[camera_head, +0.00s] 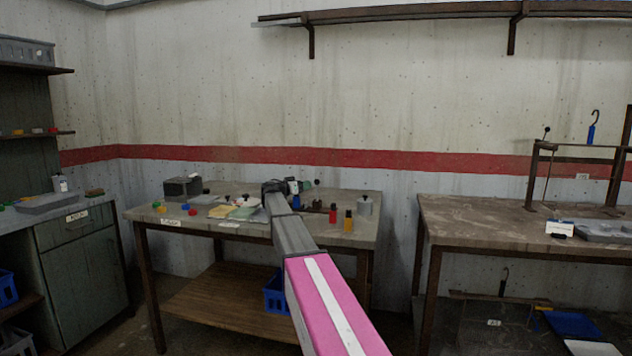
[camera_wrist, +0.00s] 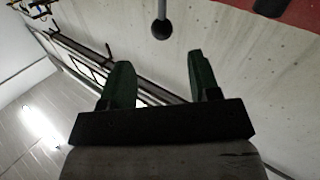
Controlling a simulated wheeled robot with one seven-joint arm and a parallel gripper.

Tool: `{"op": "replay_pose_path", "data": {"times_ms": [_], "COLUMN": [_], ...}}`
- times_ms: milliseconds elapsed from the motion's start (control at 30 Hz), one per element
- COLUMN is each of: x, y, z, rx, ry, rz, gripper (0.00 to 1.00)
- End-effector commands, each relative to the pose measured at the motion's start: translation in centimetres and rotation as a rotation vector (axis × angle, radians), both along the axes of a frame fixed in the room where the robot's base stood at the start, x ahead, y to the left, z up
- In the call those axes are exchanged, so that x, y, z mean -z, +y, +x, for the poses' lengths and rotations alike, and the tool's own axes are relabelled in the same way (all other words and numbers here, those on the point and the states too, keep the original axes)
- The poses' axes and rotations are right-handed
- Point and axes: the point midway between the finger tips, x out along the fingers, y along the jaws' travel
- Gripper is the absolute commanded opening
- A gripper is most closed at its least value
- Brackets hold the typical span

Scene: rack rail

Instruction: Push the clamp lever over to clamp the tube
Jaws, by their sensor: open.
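In the wrist view, the clamp lever shows as a grey rod with a dark ball knob (camera_wrist: 161,28) at its end. It sits at the top, just beyond and between my gripper's two green fingers. My gripper (camera_wrist: 158,64) is open with nothing between the fingers. In the head view, my gripper (camera_head: 306,184) is above the back right of the middle workbench, with a small dark knob (camera_head: 316,182) close beside its green fingers. The clamp's body and the tube are small and partly behind my arm, so I cannot make them out.
A second table (camera_head: 470,215) with a frame and tray stands right. A cabinet (camera_head: 80,255) is left.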

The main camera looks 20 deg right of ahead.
Motion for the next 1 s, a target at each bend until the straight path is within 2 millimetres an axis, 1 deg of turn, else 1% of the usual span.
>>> {"op": "replay_pose_path", "data": {"times_ms": [167,267,467,700,800,900,1000], "x": [0.0,0.0,0.0,0.0,0.0,0.0,0.0], "y": [-0.5,-1.2,-3.8,-7.8,-9.0,-9.7,-10.0], "z": [0.2,0.5,1.7,3.3,3.8,4.0,4.1], "rx": [0.000,0.000,0.002,0.001,0.001,0.000,0.000], "ry": [0.000,0.000,0.000,0.000,0.000,0.000,0.000], "rz": [0.000,0.001,0.001,0.001,0.001,0.001,0.001], "gripper": [0.56,0.56,0.56,0.56,0.56,0.56,0.56]}}
